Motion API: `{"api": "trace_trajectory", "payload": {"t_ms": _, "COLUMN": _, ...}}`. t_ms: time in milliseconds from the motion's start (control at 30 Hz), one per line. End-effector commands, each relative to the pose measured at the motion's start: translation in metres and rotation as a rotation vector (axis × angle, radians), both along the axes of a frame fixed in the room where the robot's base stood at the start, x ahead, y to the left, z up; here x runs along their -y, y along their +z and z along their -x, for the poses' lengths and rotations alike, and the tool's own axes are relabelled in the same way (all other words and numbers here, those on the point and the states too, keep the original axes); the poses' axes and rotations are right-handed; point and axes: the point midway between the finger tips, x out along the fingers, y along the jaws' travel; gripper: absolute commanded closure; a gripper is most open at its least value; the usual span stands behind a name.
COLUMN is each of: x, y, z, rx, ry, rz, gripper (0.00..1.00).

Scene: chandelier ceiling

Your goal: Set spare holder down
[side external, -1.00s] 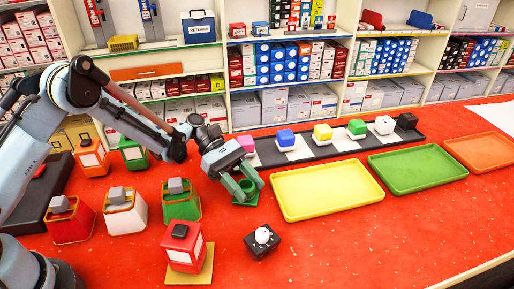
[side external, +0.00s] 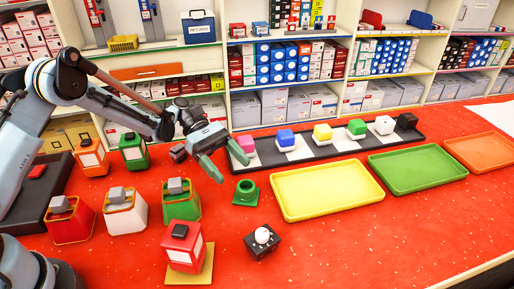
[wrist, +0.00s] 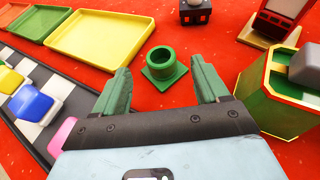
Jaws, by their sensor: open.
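The green holder (side external: 246,192), a short round cup on a square base, stands upright on the red table, left of the yellow tray (side external: 327,190). It also shows in the wrist view (wrist: 164,65), beyond and between my fingertips. My gripper (side external: 230,165) is open and empty, raised above and behind the holder, apart from it. Both green fingers show spread wide in the wrist view (wrist: 164,85).
A checkered strip (side external: 345,143) with coloured blocks runs behind the trays. A green tray (side external: 417,168) and an orange tray (side external: 482,152) lie to the right. A black block with a white knob (side external: 262,240), a red lantern-like box (side external: 182,246) and a green box (side external: 181,201) stand nearby.

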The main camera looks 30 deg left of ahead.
Motion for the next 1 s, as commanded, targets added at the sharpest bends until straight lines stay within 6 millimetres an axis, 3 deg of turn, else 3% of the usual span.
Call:
{"api": "trace_trajectory", "payload": {"t_ms": 200, "x": -0.035, "y": 0.015, "z": -0.008, "rx": 0.0, "ry": 0.002, "rz": 0.0, "gripper": 0.26}}
{"api": "trace_trajectory", "payload": {"t_ms": 367, "x": -0.047, "y": 0.021, "z": -0.012, "rx": 0.003, "ry": 0.003, "rz": 0.0, "gripper": 0.26}}
{"api": "trace_trajectory", "payload": {"t_ms": 667, "x": -0.04, "y": 0.052, "z": -0.009, "rx": 0.167, "ry": 0.009, "rz": -0.113, "gripper": 0.26}}
{"api": "trace_trajectory", "payload": {"t_ms": 1000, "x": -0.038, "y": 0.094, "z": 0.025, "rx": 0.586, "ry": -0.091, "rz": -0.422, "gripper": 0.26}}
